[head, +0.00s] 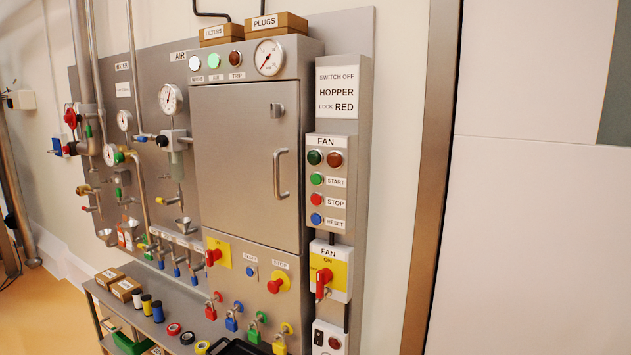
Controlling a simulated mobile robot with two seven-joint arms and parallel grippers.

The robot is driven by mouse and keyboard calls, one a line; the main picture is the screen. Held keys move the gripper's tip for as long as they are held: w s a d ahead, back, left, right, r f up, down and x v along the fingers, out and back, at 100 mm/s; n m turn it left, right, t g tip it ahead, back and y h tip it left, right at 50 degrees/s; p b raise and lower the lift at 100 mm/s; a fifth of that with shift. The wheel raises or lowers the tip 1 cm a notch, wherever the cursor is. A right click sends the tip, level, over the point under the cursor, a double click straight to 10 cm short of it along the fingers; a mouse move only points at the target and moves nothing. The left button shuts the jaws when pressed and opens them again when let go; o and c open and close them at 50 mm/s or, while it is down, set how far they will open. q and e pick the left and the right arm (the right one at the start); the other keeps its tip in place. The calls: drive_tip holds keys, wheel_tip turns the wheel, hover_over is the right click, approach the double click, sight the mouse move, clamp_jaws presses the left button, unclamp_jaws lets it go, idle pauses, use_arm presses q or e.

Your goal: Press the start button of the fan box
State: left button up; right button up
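The fan box (340,187) is a grey box labelled FAN, mounted on the right side of the panel. Its start button (317,179) is green, beside the label START. Below it are a red stop button (316,199) and a blue reset button (316,218). Above it are a dark green lamp (314,157) and a dark red lamp (335,159). Neither of my grippers shows in the head view.
Below the fan box is a FAN switch (323,280) with a red handle on yellow. A closed steel cabinet (240,150) stands to its left.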

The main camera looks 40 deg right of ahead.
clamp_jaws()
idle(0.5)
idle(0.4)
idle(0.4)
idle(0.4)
